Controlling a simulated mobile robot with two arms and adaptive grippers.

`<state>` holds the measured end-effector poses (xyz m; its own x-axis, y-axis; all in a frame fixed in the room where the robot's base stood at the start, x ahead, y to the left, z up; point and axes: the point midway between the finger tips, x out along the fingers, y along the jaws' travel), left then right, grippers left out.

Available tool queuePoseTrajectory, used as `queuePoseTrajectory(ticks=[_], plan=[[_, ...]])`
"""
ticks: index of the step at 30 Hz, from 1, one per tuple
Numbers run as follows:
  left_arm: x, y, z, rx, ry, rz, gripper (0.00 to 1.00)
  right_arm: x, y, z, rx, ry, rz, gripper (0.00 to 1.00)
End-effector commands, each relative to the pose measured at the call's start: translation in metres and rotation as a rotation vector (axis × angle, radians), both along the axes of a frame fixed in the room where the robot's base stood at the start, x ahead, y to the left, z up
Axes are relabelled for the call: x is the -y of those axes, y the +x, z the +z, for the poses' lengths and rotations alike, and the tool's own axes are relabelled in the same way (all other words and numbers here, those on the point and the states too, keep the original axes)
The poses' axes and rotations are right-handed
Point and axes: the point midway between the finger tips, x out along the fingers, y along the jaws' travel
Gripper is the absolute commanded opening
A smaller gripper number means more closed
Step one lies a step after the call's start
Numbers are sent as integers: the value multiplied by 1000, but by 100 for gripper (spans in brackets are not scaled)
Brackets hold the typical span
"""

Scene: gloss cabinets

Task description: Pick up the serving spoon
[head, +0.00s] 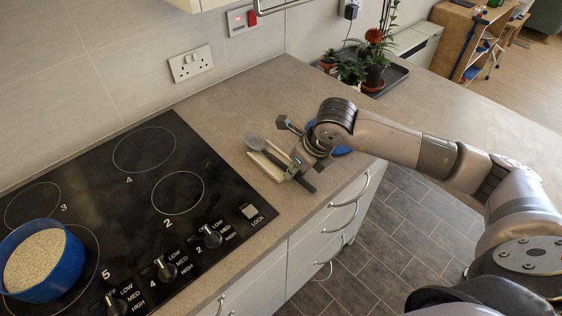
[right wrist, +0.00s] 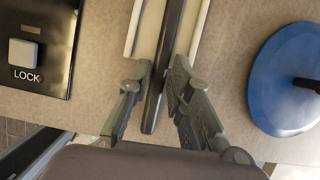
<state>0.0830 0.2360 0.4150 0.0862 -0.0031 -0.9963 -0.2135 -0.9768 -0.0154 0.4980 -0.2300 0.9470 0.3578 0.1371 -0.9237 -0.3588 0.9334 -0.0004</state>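The serving spoon (head: 255,143) is grey with a dark handle. In the head view its bowl shows just left of my right gripper (head: 297,168), lying over a cream holder (head: 264,166) on the counter. In the right wrist view the handle (right wrist: 167,60) runs down between the two fingers of my right gripper (right wrist: 161,78). The handle's end points toward the palm. The holder's pale edges (right wrist: 133,28) show either side of the handle. My left gripper is not in view.
A black hob (head: 130,200) with knobs and a blue pot (head: 45,285) of grain lies to the left. A blue round object (right wrist: 285,75) is right of the gripper. Potted plants (head: 373,60) stand farther back.

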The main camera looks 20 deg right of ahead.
Motion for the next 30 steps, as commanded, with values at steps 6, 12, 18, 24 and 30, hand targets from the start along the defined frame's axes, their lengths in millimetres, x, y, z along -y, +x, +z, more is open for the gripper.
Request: queuePoseTrajectory(ticks=[6,12,18,24,30], plan=[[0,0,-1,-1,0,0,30,0,0,0,0,0,0,16],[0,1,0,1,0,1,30,0,0,0,0,0,0,3],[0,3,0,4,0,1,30,0,0,0,0,0,0,0],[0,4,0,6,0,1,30,0,0,0,1,0,0,0],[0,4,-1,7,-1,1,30,0,1,4,2,1,0,0]])
